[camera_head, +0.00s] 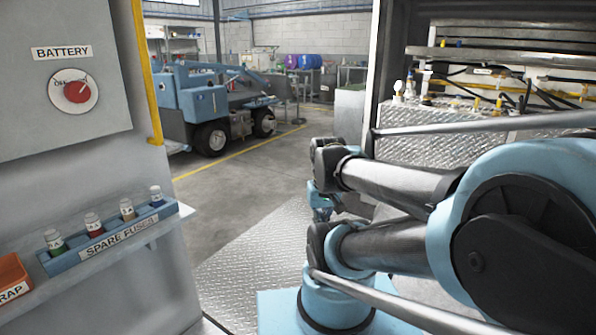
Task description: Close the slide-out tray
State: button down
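A diamond-plate metal unit (450,131) with hoses and small fittings on top stands in an open bay at the right. It may be the slide-out tray, but I cannot tell for sure, nor how far out it is. My arm covers much of the right and lower middle of the view. A small blue part at the far end of my arm (321,203) shows beside the dark links. It may be my gripper or wrist; its fingers cannot be made out. I see no contact with the diamond-plate unit.
A grey cabinet with a red battery switch (76,92) fills the left. Its ledge holds a blue spare-fuse rack (110,237) and an orange bin (12,280). Diamond-plate flooring (255,262) lies between. A metal bar (480,124) crosses the right. A blue vehicle (210,105) stands behind.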

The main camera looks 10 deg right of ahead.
aim_at(570, 60)
jog(key=z, duration=0.15)
jog(key=i, duration=1.35)
jog(key=z, duration=0.85)
jog(key=i, duration=1.1)
jog(key=z, duration=0.85)
jog(key=i, duration=0.55)
jog(key=z, duration=0.2)
